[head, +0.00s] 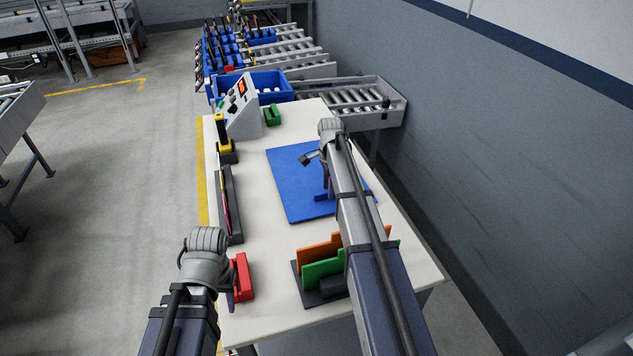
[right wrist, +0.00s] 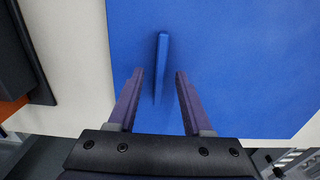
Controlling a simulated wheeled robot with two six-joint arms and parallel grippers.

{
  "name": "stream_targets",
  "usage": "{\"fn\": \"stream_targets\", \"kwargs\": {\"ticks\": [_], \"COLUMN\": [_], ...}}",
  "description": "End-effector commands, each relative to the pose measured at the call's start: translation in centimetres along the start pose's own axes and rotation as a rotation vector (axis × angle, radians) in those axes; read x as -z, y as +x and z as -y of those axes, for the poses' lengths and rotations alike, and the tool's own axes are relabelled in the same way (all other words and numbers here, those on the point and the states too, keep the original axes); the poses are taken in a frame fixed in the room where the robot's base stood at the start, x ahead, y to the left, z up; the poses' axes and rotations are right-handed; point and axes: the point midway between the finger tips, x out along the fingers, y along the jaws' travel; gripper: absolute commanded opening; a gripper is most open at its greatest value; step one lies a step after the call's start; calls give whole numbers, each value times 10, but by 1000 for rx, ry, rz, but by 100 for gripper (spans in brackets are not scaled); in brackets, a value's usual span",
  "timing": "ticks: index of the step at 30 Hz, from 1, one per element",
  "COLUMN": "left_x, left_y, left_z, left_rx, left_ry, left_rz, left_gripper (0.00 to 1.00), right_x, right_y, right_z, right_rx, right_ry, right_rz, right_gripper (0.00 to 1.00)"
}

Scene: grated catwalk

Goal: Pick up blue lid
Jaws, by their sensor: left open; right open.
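The blue lid (right wrist: 162,55) shows in the right wrist view as a thin blue upright edge on the blue mat (right wrist: 220,50). My right gripper (right wrist: 157,88) is open, with its two fingers on either side of the lid's near end and not closed on it. In the head view my right gripper (head: 324,192) points down over the blue mat (head: 290,180); I cannot make out the lid there. My left gripper (head: 228,298) is open at the table's near left edge, beside a red block-like holder (head: 243,278), its fingers mostly hidden by its wrist.
A black rack with orange (head: 318,257) and green (head: 322,272) plates stands near my right arm. A dark tray (head: 230,205) lies along the left table edge. A grey control box (head: 240,108), a green holder (head: 272,115) and a blue bin (head: 270,86) are at the back.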

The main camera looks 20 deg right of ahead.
Motion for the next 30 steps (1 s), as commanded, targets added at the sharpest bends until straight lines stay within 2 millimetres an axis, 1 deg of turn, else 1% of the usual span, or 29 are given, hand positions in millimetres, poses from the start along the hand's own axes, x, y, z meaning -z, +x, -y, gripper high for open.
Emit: {"fn": "stream_targets", "kwargs": {"ticks": [1, 2, 10, 11, 21, 24, 30], "left_x": [1, 1, 1, 1, 1, 1, 1], "left_y": [10, 12, 10, 10, 10, 10, 10], "left_z": [-1, -1, -1, -1, -1, -1, -1], "left_rx": [0, 0, 0, 0, 0, 0, 0], "left_ry": [0, 0, 0, 0, 0, 0, 0], "left_rz": [0, 0, 0, 0, 0, 0, 0], "left_gripper": [45, 45, 45, 45, 45, 45, 45], "right_x": [0, 0, 0, 0, 0, 0, 0], "right_y": [10, 12, 10, 10, 11, 11, 11], "right_z": [0, 0, 0, 0, 0, 0, 0], "right_rx": [0, 0, 0, 0, 0, 0, 0], "right_ry": [0, 0, 0, 0, 0, 0, 0], "right_rz": [0, 0, 0, 0, 0, 0, 0], "right_gripper": [50, 50, 50, 48, 10, 0, 0]}}
